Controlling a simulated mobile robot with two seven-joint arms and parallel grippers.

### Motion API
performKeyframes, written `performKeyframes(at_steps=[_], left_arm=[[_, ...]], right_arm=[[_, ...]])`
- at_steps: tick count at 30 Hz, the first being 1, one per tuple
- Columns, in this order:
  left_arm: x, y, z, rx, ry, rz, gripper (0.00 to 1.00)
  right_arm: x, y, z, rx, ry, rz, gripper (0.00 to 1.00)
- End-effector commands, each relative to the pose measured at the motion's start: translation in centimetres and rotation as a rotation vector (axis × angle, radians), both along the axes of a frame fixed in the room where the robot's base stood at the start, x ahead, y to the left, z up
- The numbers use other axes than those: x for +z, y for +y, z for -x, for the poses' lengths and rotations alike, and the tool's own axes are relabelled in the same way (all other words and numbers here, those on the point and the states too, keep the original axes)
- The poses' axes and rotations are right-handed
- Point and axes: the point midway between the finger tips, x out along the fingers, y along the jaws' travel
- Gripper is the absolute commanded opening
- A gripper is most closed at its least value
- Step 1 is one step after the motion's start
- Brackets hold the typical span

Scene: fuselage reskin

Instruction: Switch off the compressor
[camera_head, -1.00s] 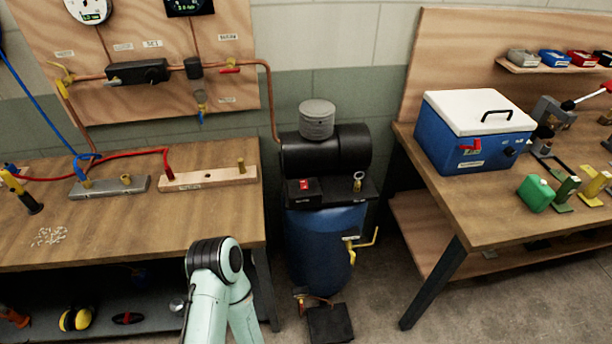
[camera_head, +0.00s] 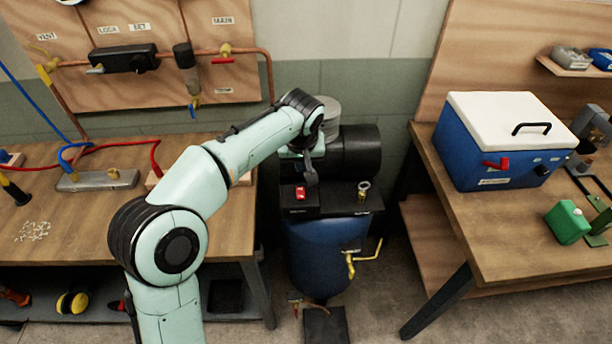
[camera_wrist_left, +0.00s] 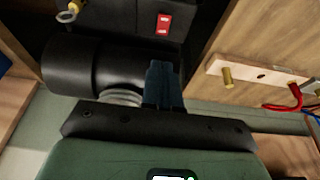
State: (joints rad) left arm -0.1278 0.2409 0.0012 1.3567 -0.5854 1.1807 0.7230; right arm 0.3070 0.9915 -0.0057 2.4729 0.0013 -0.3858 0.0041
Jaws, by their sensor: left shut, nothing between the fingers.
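The compressor stands between the two benches, with a blue tank (camera_head: 325,250) and a black motor cylinder (camera_head: 355,152) on top. Its red switch (camera_head: 300,193) sits on a black box at the front left of the top plate. The red switch also shows in the left wrist view (camera_wrist_left: 164,24), beyond the fingers. My left gripper (camera_head: 311,180) is shut and empty, pointing down just above and behind the switch, apart from it as far as I can see. Its closed fingers show in the left wrist view (camera_wrist_left: 162,72). My right gripper is not in view.
A brass ring fitting (camera_head: 363,188) stands right of the switch on the top plate. A yellow valve handle (camera_head: 366,258) sticks out of the tank's front. The left bench (camera_head: 90,215) and right bench (camera_head: 500,230) flank the compressor. A blue cooler (camera_head: 462,150) stands on the right bench.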

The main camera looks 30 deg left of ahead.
Motion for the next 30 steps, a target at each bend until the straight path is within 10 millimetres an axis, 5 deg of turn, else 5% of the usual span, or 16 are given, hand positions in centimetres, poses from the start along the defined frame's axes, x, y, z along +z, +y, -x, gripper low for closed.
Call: performKeyframes(at_steps=[14, 30], left_arm=[[0.4, 0.4, 0.1, 0.017, -0.003, -0.006, 0.00], [-9.2, 2.2, -2.6, 0.016, 0.001, -0.005, 0.00]], right_arm=[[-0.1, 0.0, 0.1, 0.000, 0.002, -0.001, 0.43], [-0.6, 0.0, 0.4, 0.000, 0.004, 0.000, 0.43]])
